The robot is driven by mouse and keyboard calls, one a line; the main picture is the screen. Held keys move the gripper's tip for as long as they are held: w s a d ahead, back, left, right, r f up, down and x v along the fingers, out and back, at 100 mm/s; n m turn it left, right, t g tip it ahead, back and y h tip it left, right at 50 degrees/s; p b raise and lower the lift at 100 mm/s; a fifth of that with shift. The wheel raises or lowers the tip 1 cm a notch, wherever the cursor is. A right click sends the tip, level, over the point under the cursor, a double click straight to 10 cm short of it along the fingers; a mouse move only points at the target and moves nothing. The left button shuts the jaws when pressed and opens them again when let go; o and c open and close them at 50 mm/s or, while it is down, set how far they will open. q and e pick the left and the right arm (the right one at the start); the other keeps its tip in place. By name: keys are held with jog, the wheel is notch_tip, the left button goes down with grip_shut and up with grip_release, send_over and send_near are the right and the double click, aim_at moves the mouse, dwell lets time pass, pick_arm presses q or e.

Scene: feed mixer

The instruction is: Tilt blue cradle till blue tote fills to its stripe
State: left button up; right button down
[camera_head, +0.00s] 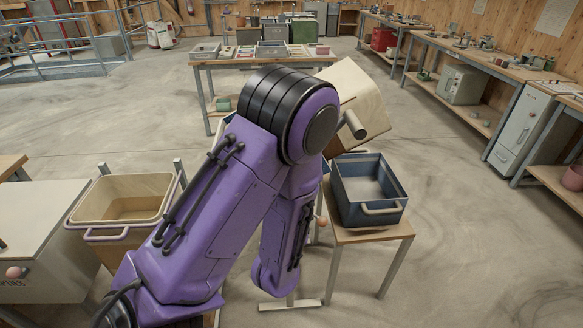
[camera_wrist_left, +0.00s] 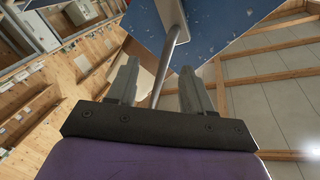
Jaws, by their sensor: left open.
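The blue tote (camera_head: 345,207) stands upright on a small wooden table right of my arm. A pale grey patch shows low inside it; I cannot tell whether it is feed or bare floor. I cannot make out its stripe. A tilted cream bin (camera_head: 362,92) with a grey bar stands behind my arm, above and behind the tote. In the left wrist view a blue panel (camera_wrist_left: 225,22), likely the cradle, has a grey rod handle (camera_wrist_left: 170,62). My left gripper (camera_wrist_left: 157,78) is open, and the rod shows between its fingers; contact cannot be told. My right gripper is out of view.
A cream tote (camera_head: 90,217) with brown contents stands at left beside a grey cabinet (camera_head: 38,235). The small table (camera_head: 385,232) bears the blue tote. A table with trays (camera_head: 215,60) stands behind; a workbench (camera_head: 460,50) runs along the right. Floor between is clear.

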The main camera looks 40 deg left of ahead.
pick_arm(q)
jog(key=w+a+r+y, duration=0.1)
jog(key=w+a+r, duration=0.1)
jog(key=w+a, duration=0.4)
jog(key=w, duration=0.3)
jog(key=shift+w+a+r, duration=0.15)
jog(key=shift+w+a, duration=0.15)
jog(key=shift+a, duration=0.05)
jog(key=shift+t, duration=0.3)
grip_shut()
dwell(0.7)
